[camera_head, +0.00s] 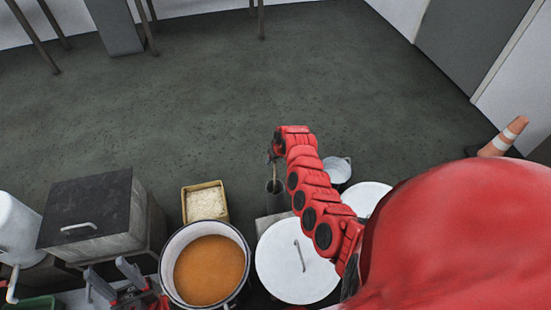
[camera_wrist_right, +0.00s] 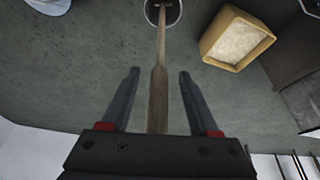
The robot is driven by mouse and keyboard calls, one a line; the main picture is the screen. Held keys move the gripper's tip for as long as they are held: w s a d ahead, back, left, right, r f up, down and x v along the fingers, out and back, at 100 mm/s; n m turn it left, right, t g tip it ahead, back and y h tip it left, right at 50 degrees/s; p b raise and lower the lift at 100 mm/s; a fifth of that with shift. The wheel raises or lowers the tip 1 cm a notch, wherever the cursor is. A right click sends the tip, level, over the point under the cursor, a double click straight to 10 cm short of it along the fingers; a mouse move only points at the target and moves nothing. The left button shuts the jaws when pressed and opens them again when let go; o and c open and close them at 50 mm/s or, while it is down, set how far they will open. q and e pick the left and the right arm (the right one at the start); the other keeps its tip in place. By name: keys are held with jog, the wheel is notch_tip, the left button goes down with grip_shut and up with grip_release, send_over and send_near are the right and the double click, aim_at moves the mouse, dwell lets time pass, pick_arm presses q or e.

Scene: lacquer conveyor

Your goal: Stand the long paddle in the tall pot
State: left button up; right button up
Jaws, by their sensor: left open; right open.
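The long wooden paddle (camera_wrist_right: 160,85) has its narrow end inside the round rim of the tall pot (camera_wrist_right: 179,14) in the right wrist view. Its wider part runs back between the fingers of my right gripper (camera_wrist_right: 159,72). That gripper is open, with a gap on each side of the paddle. In the head view the tall pot (camera_head: 276,186) is small and grey, below the end of my right arm, and a short bit of the paddle (camera_head: 272,168) shows above it. My left gripper (camera_head: 112,278) is open and empty at the lower left.
A large pot of orange liquid (camera_head: 209,270) stands left of a white-lidded pot (camera_head: 296,268). A pale bucket (camera_head: 338,170) is right of my arm. The floor beyond is clear.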

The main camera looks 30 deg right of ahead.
jog(key=p+v, duration=0.2)
jog(key=v, duration=1.5)
jog(key=shift+p, duration=0.3)
jog(key=shift+w, duration=0.15)
